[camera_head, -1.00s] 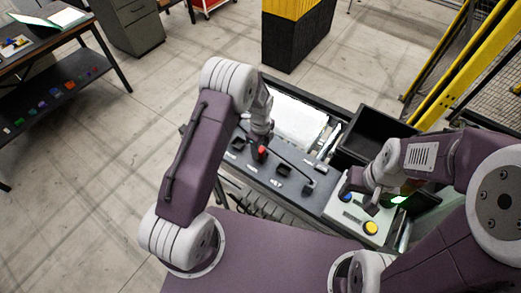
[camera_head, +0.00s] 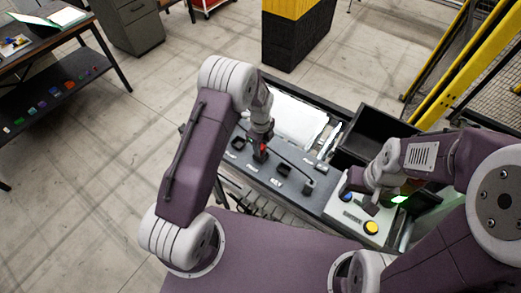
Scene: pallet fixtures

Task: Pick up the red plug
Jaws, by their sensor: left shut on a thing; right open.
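The red plug (camera_head: 263,148) is a small red piece on the dark panel (camera_head: 234,168), left of the middle of the view. My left gripper (camera_head: 262,143) comes down over it from above and is shut on it; the fingers hide part of the plug. The plug is at or just above a black socket in the panel; I cannot tell whether it is clear of it. A dark cable runs to the right from near the plug. My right gripper (camera_head: 361,197) is open above the light button box at the right, away from the plug.
A black socket (camera_head: 283,169) and a dark post (camera_head: 308,187) stand right of the plug. The button box has a yellow button (camera_head: 370,228). White sheets (camera_head: 297,121) lie behind the panel, and an empty black bin (camera_head: 372,135) stands at the back right.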

